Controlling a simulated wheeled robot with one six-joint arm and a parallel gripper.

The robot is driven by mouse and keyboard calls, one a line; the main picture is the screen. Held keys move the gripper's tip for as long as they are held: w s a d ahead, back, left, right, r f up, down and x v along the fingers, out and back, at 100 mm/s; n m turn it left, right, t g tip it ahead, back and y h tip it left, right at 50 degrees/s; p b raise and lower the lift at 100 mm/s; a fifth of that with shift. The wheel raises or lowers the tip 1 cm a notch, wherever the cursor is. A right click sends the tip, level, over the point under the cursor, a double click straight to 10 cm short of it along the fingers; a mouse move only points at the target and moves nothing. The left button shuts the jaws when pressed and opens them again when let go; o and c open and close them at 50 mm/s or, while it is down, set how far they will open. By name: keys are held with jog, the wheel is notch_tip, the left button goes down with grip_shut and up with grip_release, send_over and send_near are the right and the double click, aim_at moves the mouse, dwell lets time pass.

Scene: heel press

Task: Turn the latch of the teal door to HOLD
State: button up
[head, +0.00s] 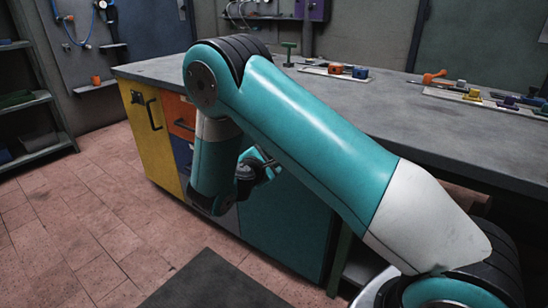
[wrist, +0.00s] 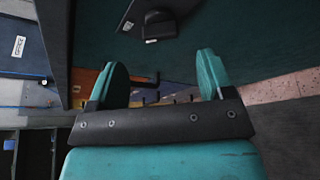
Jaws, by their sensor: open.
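The teal door (head: 285,225) is the wide front panel of the workbench, right of the drawers, and looks closed. In the wrist view the dark teal panel (wrist: 255,35) fills the upper right. A black fitting (wrist: 158,24), which looks like the latch, sits on it near the top, with a small label beside it; its setting cannot be read. My gripper (head: 268,167) is close in front of the bench front, partly hidden by my arm. In the wrist view my gripper (wrist: 161,80) has its two teal fingers wide apart, with nothing held between them. The fitting lies beyond the fingers, apart from them.
A yellow door (head: 143,125) with a black handle and an orange drawer (head: 178,117) lie left of the teal door. Tools and small parts lie on the grey benchtop (head: 420,130). A dark mat (head: 215,283) lies on the tiled floor. Shelves (head: 30,110) stand at left.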

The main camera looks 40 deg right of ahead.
jog(key=x, duration=0.6)
jog(key=shift+w+d+b, duration=0.2)
jog(key=shift+d+b, duration=0.05)
jog(key=shift+b, duration=0.15)
jog(key=c, duration=0.9)
